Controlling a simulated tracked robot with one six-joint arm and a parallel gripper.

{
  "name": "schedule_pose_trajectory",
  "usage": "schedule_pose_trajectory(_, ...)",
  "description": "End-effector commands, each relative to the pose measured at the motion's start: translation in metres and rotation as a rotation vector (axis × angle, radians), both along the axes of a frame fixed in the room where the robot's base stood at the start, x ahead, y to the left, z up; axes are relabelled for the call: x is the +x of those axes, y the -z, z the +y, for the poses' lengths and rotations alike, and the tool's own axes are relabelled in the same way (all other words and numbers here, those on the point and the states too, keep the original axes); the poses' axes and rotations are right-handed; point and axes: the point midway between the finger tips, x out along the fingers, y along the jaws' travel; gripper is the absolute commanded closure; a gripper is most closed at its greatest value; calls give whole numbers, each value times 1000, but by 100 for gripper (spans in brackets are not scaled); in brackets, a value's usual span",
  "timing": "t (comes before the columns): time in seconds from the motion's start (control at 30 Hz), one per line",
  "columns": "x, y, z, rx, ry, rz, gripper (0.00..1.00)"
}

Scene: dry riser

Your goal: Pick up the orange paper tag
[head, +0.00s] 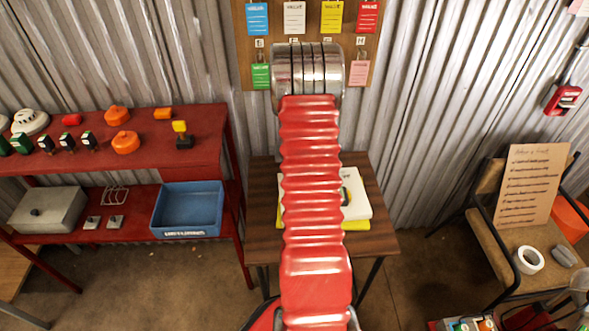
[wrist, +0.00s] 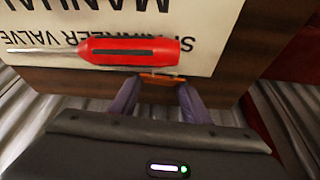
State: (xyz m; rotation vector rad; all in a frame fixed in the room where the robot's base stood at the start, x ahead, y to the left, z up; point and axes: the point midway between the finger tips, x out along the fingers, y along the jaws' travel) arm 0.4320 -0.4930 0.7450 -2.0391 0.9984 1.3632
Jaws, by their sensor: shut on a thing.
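In the wrist view, a thin orange piece (wrist: 160,80), which looks like the orange paper tag, sits between the fingertips of my gripper (wrist: 157,90). The two purple fingers are closed in on it from both sides, with a gap between them that it spans. Only a narrow strip of it shows, so its face and any writing cannot be made out. It is close to the edge of a dark wooden surface (wrist: 70,80). In the head view my arm hides the gripper and the tag.
A red-handled screwdriver (wrist: 130,51) lies on a white manual (wrist: 205,20), right beside the fingers. In the head view, a wooden table (head: 375,225) stands under my arm against the corrugated wall. A tag board (head: 316,18) hangs above, a red shelf (head: 190,150) stands left, a chair (head: 520,240) right.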

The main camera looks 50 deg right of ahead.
Motion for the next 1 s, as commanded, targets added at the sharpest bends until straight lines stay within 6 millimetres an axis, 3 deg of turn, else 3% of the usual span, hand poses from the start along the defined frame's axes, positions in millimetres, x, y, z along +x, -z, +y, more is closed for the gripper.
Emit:
schedule_pose_trajectory(0.17,0,-8,0,-1,0,-1,81)
schedule_pose_trajectory(0.37,0,-32,-1,-3,1,-3,81)
schedule_pose_trajectory(0.57,1,-74,-1,-5,1,-4,81)
schedule_pose_trajectory(1.0,1,-185,-1,-5,1,-4,81)
